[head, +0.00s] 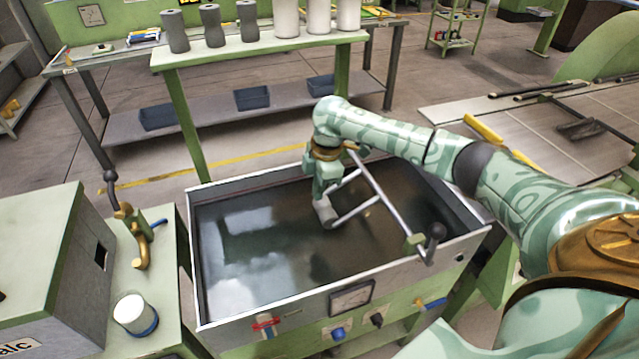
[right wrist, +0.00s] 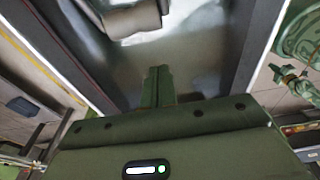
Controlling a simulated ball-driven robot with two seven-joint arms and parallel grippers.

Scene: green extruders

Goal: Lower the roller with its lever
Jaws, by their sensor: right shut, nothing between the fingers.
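The trough (head: 476,237) is a wide pale metal tank holding dark, reflective liquid. Inside it, a metal frame (head: 378,190) carries a light grey roller (head: 326,213), partly hidden by my right gripper. The roller also shows at the top of the right wrist view (right wrist: 132,18). The lever (head: 436,232), with a dark knob, stands at the frame's front end on the trough's front rim. My right gripper (head: 322,192) points down over the trough beside the roller, away from the lever. Its green fingers (right wrist: 157,86) are together and empty. I cannot tell whether the roller touches the liquid.
A green-edged shelf (head: 260,48) with grey and white cylinders stands behind the trough. A green machine (head: 45,265) and a white cup (head: 135,313) are at the left. The trough's front panel has a gauge (head: 351,298) and knobs.

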